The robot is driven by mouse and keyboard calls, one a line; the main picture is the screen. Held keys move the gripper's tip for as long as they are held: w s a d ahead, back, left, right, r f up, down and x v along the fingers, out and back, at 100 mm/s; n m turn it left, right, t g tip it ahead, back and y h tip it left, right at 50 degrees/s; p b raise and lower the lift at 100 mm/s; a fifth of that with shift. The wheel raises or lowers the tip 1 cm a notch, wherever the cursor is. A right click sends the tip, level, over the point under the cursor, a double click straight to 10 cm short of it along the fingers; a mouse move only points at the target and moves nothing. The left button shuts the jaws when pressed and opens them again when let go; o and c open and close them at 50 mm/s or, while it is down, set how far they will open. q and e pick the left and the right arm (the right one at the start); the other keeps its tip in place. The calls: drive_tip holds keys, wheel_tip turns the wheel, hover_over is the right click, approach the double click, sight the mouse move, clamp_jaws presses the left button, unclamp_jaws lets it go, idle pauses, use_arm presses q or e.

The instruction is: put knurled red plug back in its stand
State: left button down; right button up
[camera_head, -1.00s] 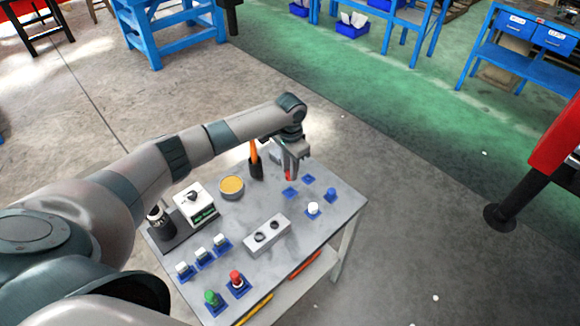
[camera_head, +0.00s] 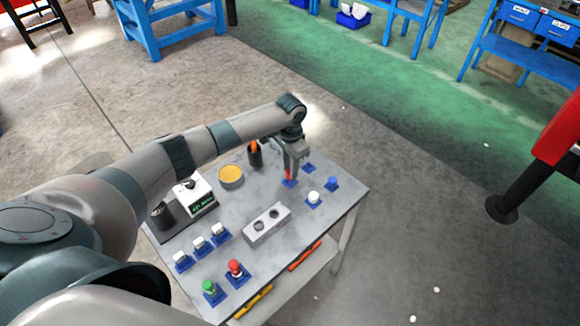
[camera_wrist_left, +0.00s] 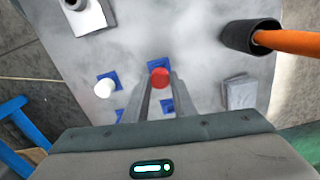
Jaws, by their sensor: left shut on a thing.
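My left gripper (camera_head: 291,171) points down over the far side of the grey table. It is shut on a red plug (camera_head: 288,175), whose round red top shows between the fingers in the left wrist view (camera_wrist_left: 160,77). The plug is over or at a blue square stand (camera_head: 290,184), which shows just beyond it in the wrist view (camera_wrist_left: 160,65). I cannot tell whether the plug's lower end touches the stand, and knurling is too small to make out. Another blue stand (camera_head: 309,167) close by looks empty. My right gripper is not in view.
A white plug (camera_head: 314,197) and a blue plug (camera_head: 332,183) stand close by. A grey two-hole block (camera_head: 267,225) is mid-table. A black cup with an orange handle (camera_head: 255,155) and a yellow-topped tin (camera_head: 231,175) are left of the gripper. Another red plug (camera_head: 235,268) stands near the front.

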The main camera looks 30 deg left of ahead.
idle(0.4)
use_arm(q)
drive_tip(key=shift+f, duration=0.25)
drive_tip(key=shift+f+b, duration=0.45)
drive_tip(key=shift+f, duration=0.25)
drive_tip(key=c, duration=1.6)
unclamp_jaws()
drive_tip(key=shift+c, duration=0.2)
drive_tip(key=shift+o, duration=1.3)
drive_tip(key=shift+r, duration=0.2)
drive_tip(key=shift+r+p, duration=2.4)
drive_tip(key=shift+p, duration=0.1)
